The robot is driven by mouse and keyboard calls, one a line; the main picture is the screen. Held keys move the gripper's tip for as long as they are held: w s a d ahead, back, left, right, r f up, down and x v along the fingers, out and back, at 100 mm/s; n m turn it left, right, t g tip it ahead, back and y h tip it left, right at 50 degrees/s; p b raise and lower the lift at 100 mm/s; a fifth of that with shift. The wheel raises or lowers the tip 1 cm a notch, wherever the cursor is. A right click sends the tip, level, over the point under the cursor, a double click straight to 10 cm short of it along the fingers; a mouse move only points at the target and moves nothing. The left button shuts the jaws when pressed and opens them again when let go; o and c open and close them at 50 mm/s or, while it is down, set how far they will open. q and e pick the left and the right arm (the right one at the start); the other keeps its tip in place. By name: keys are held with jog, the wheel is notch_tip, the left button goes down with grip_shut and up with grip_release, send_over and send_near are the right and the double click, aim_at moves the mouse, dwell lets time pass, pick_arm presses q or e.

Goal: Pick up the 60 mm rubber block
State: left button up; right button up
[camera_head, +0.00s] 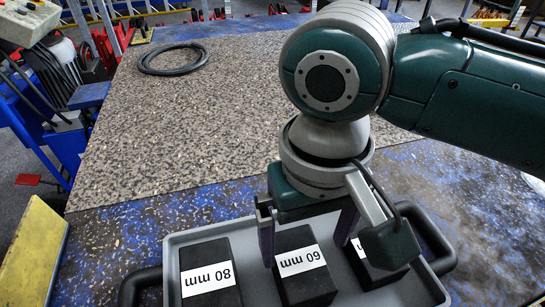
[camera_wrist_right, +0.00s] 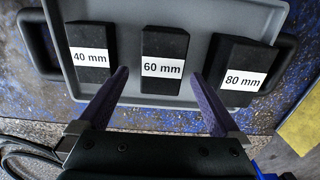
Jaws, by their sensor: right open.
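The 60 mm block (camera_head: 308,284) is black with a white label and sits in the middle of a grey tray (camera_head: 245,229). It also shows in the right wrist view (camera_wrist_right: 164,45), upside the gap between the fingers. My right gripper (camera_head: 307,248) is open and empty over the tray, its two purple fingers apart. In the right wrist view the fingertips (camera_wrist_right: 160,74) lie to either side of the block's labelled end; I cannot tell their exact height above it. My left gripper is not in view.
The 80 mm block (camera_head: 207,258) lies left of the 60 mm block, and the 40 mm block (camera_head: 372,275) lies right, partly hidden by my gripper. The tray has a black handle (camera_head: 140,284). A black hose ring (camera_head: 173,59) lies on the speckled mat (camera_head: 160,125).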

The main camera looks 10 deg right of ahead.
aim_at(301, 260)
jog(key=shift+f, duration=0.55)
notch_tip(301, 260, down, 5)
jog(key=b, duration=0.2)
jog(key=shift+a+f+b, duration=0.15)
jog(key=shift+f+b, duration=0.05)
jog(key=shift+b, duration=0.1)
jog(key=shift+r, duration=0.1)
grip_shut()
